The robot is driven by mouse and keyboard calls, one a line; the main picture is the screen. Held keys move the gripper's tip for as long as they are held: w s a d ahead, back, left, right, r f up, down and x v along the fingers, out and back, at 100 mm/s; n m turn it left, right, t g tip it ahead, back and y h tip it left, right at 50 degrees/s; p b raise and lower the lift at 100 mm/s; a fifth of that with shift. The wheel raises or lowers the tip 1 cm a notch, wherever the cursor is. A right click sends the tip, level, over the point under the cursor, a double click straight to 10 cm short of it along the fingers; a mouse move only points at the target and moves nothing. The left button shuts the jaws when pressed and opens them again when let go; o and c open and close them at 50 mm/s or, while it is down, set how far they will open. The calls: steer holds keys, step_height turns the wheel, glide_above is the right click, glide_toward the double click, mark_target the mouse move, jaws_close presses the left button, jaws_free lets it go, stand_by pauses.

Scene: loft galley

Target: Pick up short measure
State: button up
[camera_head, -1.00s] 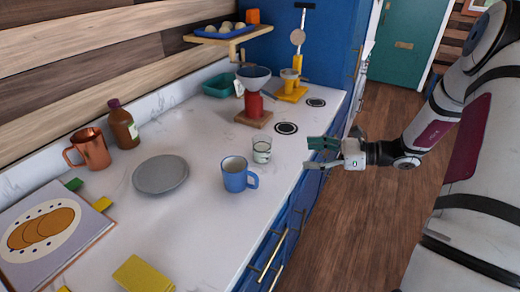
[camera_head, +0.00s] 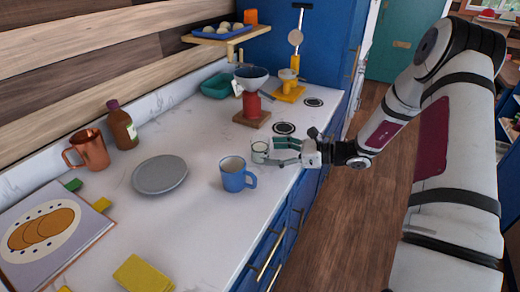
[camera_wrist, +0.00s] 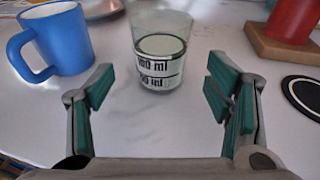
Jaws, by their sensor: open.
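The short measure looks to be the small clear glass (camera_wrist: 160,52) with black ml markings and a pale filling, upright on the counter. In the head view the glass (camera_head: 259,152) stands to the right of and behind the blue mug. My gripper (camera_head: 277,152) reaches in from the right, low over the counter, its fingertips at the glass. In the wrist view my gripper (camera_wrist: 160,95) is open, with its green-padded fingers to either side and the glass ahead, between them in line. I cannot tell whether the fingers touch it.
A blue mug (camera_head: 234,174) stands close to the left of the glass. A red stand with a bowl (camera_head: 252,95) is behind on a wooden base. A grey plate (camera_head: 160,174) lies left. Black-ringed discs (camera_head: 284,128) mark the counter at right. A yellow cloth (camera_head: 142,274) lies in front.

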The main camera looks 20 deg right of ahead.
mark_target(267, 151)
steer(key=x, duration=0.3)
steer(key=shift+w, duration=0.1)
steer(key=c, duration=1.3)
steer(key=shift+c, duration=0.2)
steer(key=shift+r, duration=0.2)
